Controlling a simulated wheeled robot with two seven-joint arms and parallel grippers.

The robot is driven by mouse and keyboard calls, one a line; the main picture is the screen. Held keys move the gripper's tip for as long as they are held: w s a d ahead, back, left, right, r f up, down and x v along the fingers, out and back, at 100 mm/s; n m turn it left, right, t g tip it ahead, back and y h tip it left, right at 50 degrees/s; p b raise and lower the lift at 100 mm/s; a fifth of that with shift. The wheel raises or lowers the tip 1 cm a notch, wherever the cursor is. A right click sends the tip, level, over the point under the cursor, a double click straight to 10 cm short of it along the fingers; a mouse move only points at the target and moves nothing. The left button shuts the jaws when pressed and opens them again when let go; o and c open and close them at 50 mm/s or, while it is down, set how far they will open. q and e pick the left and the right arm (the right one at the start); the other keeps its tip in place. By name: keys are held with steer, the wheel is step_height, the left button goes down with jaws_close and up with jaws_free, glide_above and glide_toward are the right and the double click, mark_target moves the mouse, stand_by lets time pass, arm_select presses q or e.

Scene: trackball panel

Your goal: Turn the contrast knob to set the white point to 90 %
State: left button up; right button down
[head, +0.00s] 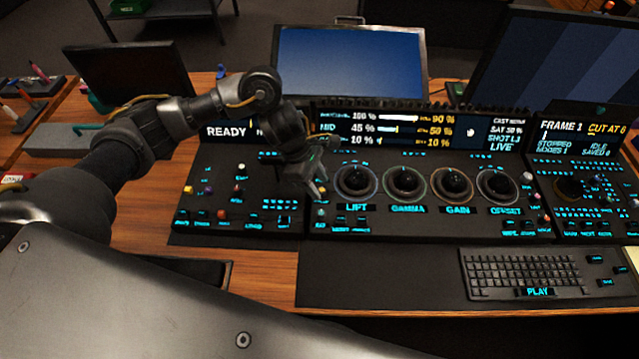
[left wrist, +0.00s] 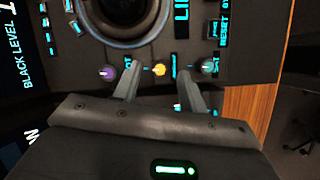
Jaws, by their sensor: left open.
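The control panel (head: 335,222) has a display (head: 415,130) whose top row reads 100 % and 90 %, above rows with 45 % and 50 %, and 10 % and 10 %. My left gripper (head: 312,188) is over the left edge of the middle panel section, beside the LIFT trackball (head: 355,181). In the left wrist view, the open fingers (left wrist: 157,75) point at a row of small knobs. A yellow knob (left wrist: 160,69) lies between the fingertips, a purple knob (left wrist: 108,72) to the left, a pale knob (left wrist: 207,66) to the right. I cannot read which is the contrast knob.
More trackballs (head: 451,184) run to the right of LIFT. A keyboard (head: 520,272) lies in front of the panel. A blue monitor (head: 350,60) stands behind it.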

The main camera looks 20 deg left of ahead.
arm_select(q)
steer(key=shift+x, duration=0.85)
steer(key=shift+c, duration=0.3)
jaws_close()
